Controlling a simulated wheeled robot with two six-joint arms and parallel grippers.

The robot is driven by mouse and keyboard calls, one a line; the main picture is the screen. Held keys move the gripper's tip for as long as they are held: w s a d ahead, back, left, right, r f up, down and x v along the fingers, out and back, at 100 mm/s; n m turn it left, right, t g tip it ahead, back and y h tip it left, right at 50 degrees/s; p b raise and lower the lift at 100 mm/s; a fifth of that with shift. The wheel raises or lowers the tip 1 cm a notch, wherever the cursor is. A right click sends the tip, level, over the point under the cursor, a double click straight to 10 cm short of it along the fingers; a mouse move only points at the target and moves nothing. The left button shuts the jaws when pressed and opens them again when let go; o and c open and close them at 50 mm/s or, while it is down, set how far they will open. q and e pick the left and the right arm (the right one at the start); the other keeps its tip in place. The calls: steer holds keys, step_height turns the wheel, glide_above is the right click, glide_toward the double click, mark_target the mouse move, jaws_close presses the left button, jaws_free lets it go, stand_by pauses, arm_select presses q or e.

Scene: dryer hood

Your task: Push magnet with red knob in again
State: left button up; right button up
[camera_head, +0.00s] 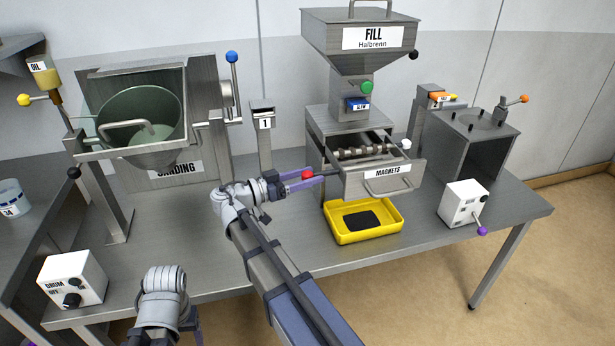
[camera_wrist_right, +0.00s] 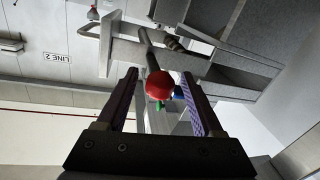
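The red knob (camera_head: 308,174) sits at the left end of a thin rod that sticks out from the left side of the drawer labelled MAGNETS (camera_head: 353,184). The drawer is pulled out, and dark rollers or bars show inside it. My right gripper (camera_head: 305,181) is at the knob. In the right wrist view the red knob (camera_wrist_right: 160,86) lies between the two spread fingers (camera_wrist_right: 159,76), with a gap on each side. The rod runs away from it toward the drawer. My left gripper (camera_head: 195,322) is low at the bottom left, mostly hidden behind its own wrist.
A yellow tray (camera_head: 335,230) with a dark patch stands below the drawer. A white knob (camera_head: 406,144) sits at the drawer's right side. A white switch box (camera_head: 463,203) stands to the right. The sanding drum (camera_head: 140,120) is at the left.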

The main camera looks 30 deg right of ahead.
jaws_close()
stand_by(0.3)
stand_by(1.0)
